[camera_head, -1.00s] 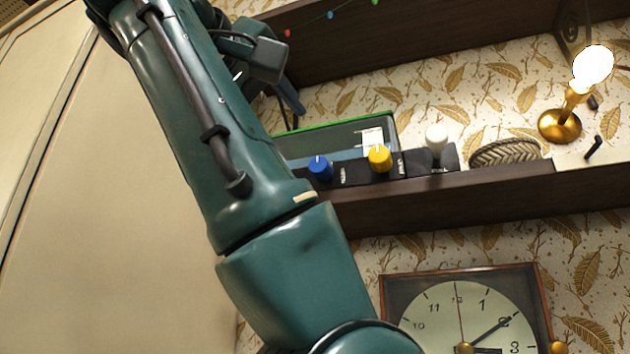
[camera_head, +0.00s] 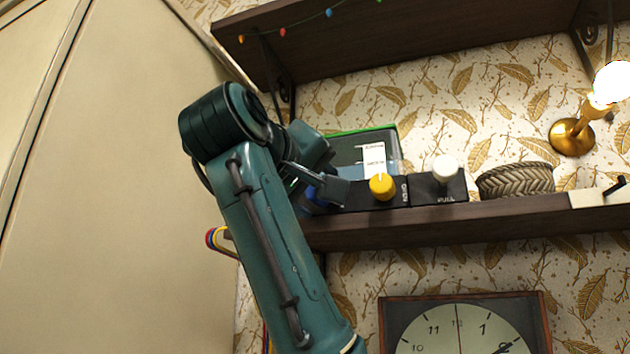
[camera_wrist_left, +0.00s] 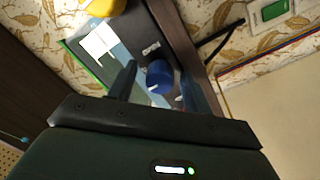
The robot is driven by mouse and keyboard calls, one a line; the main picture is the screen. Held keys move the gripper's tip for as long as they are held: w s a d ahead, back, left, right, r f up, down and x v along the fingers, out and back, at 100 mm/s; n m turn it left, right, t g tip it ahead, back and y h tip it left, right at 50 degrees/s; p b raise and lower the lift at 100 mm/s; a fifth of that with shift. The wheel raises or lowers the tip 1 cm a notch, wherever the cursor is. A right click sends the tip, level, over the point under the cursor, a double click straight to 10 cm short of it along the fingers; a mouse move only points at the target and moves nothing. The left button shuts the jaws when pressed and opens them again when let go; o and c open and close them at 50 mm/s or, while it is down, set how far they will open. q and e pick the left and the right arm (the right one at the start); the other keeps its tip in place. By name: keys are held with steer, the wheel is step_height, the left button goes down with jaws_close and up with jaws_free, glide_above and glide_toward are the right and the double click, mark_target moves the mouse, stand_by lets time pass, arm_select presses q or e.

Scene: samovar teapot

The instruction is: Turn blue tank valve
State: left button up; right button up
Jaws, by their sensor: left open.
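The blue valve knob (camera_wrist_left: 160,76) shows in the left wrist view, with a white pointer mark on its side. It sits between the two spread fingers of my left gripper (camera_wrist_left: 157,84), which is open. I cannot tell whether either finger touches the knob. In the head view my left gripper (camera_head: 322,183) is at the left end of the shelf and covers most of the blue knob (camera_head: 310,195). The yellow knob (camera_head: 382,186) and white knob (camera_head: 445,169) stand to the right on dark bases. My right gripper is not in view.
A dark wooden shelf (camera_head: 450,220) carries the knobs and a woven basket (camera_head: 515,180). A green-edged tank (camera_head: 345,150) stands behind the knobs. A lit brass lamp (camera_head: 572,135) is at right. A clock (camera_head: 465,320) hangs below and another shelf (camera_head: 400,45) above.

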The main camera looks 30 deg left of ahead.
arm_select(q)
steer(key=shift+w, duration=0.15)
steer(key=c, duration=1)
steer(key=shift+o, duration=0.2)
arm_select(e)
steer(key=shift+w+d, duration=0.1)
